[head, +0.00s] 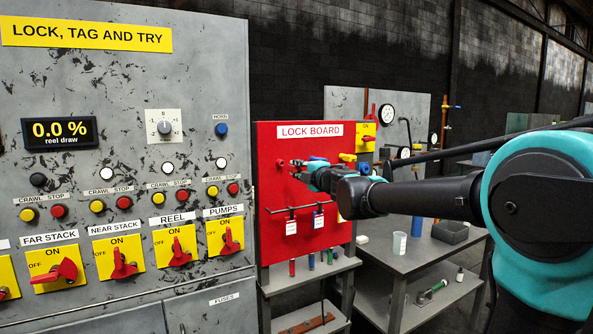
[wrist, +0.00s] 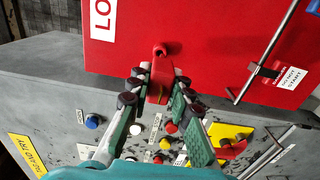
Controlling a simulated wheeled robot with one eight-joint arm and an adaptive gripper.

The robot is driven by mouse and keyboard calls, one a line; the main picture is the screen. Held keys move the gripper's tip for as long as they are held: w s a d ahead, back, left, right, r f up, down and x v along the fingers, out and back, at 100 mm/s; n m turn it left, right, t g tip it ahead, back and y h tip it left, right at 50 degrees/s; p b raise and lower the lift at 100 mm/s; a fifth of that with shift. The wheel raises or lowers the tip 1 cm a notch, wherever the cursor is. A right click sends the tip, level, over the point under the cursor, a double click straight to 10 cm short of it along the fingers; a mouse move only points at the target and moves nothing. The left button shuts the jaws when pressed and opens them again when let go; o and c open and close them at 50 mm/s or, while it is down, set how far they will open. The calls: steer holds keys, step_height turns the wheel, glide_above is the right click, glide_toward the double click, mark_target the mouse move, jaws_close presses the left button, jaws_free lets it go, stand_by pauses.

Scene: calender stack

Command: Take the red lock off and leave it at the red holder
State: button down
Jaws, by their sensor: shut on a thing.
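My gripper (head: 303,170) is at the upper left of the red lock board (head: 330,215). In the wrist view my gripper (wrist: 158,86) has its two fingers shut on the red lock (wrist: 160,73), one finger on each side. The lock's upper end meets or nearly meets a small dark-ringed red part on the board (wrist: 210,45); I cannot tell whether it hangs there. Red on red makes the holder hard to pick out. In the head view the lock is largely hidden by the fingers.
A rail with hanging tags (head: 291,227) crosses the board below my gripper. A yellow lock (head: 347,157) sits to the right. The grey panel with red switches (head: 231,240) stands left. A table with a white cup (head: 399,244) stands right.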

mark_target(291, 167)
steer(key=shift+s, duration=0.1)
steer(key=shift+x, duration=1.95)
steer(key=c, duration=1.9)
jaws_free()
steer(key=shift+c, duration=0.2)
jaws_close()
